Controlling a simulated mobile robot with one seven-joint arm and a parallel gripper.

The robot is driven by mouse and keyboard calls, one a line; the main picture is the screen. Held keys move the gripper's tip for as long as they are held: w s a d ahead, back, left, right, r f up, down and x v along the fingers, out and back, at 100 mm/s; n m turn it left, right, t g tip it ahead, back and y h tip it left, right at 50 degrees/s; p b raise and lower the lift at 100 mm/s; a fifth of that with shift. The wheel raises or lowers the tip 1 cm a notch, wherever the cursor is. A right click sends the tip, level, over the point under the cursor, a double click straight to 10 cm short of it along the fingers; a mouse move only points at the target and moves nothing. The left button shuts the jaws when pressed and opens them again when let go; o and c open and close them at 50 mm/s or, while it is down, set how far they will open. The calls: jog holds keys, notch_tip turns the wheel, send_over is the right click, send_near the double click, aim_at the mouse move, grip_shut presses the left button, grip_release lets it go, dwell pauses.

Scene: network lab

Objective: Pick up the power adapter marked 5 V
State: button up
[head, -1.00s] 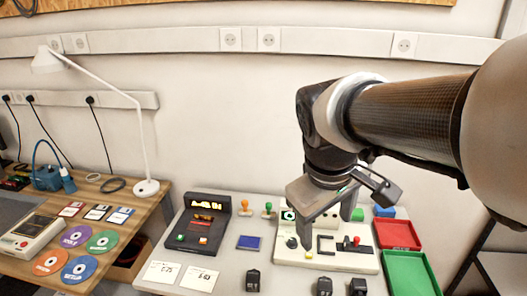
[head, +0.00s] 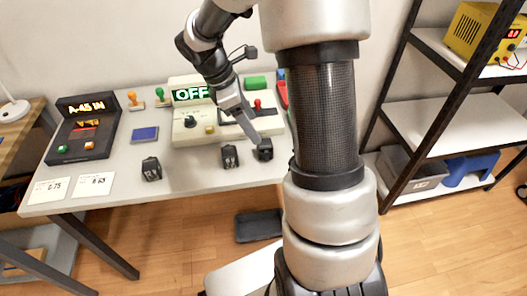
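Three small black power adapters stand along the front of the grey table: a left one (head: 151,169), a middle one (head: 230,156) and a right one (head: 265,154). Pale marks show on their front faces, but they are too small to read surely, so I cannot tell which is 5 V. My gripper (head: 257,140) reaches down from above, its visible finger ending at the top of the right adapter. The far finger is hidden, so I cannot tell whether it grips the adapter or only stands beside it.
A cream test panel (head: 207,133) with a lit OFF display stands just behind the adapters. A black display unit (head: 83,127), white cards (head: 48,188) and a blue block (head: 145,134) lie to the left. A dark tray (head: 258,226) is below the table; shelves (head: 450,118) stand right.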

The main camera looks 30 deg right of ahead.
aim_at(264, 145)
jog(key=b+x, duration=0.1)
jog(key=x, duration=0.3)
jog(key=shift+d+f, duration=0.15)
jog(key=shift+f, duration=0.15)
jog(key=x, duration=0.1)
jog(key=b+x, duration=0.1)
jog(key=x, duration=0.1)
jog(key=s+b+x, duration=0.1)
jog(key=x, duration=0.1)
jog(key=c, duration=1.3)
